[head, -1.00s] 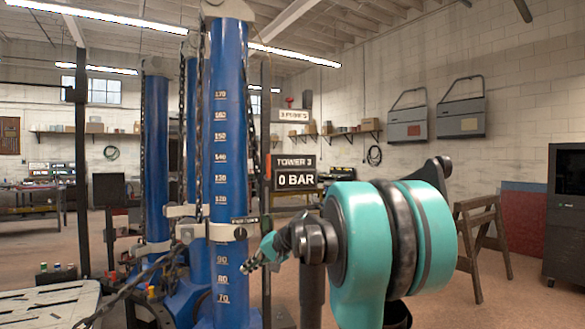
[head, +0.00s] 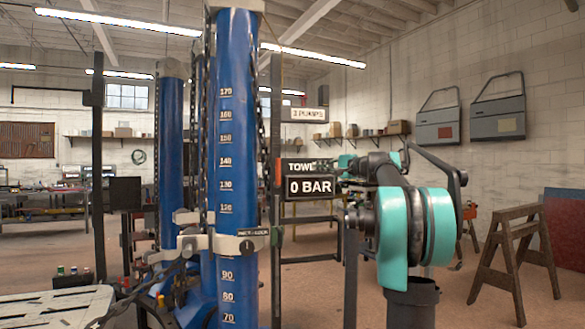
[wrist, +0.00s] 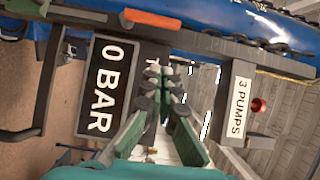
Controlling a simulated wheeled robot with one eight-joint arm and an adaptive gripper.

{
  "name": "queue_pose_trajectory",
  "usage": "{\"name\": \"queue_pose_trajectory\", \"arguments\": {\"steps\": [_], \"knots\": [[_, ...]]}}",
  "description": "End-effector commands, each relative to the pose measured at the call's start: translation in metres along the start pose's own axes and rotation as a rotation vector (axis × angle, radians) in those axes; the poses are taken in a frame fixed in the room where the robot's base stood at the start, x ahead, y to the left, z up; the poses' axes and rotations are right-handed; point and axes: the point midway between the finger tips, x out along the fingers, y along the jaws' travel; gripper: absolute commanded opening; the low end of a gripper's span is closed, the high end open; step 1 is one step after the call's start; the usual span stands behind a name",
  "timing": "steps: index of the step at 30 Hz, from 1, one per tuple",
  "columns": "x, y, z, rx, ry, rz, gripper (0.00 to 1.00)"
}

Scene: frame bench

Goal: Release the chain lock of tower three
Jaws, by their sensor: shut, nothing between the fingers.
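Tower three (head: 228,170) is the near blue column with a painted height scale. A pale collar (head: 222,243) is clamped around it, with a small dark lock label (head: 254,232) and a round dark knob (head: 247,245) on its right end. A dark chain (head: 204,130) hangs along the column's left side. My gripper (head: 322,166) is shut and empty, raised above and right of the collar, in front of the tower 3 sign (head: 300,167). In the wrist view its fingers (wrist: 163,75) point between two signs. The lock is not clearly seen in the wrist view.
A sawhorse (head: 510,255) stands at right. More blue columns (head: 171,150) stand behind.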

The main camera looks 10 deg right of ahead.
Motion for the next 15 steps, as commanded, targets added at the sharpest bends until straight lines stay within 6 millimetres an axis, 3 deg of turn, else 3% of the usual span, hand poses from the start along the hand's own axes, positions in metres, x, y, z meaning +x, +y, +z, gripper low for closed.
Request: {"name": "queue_pose_trajectory", "arguments": {"steps": [8, 15], "knots": [[0.003, 0.001, 0.001, -0.001, -0.001, 0.001, 0.0], [0.034, 0.001, 0.001, -0.001, -0.004, 0.002, 0.0]]}}
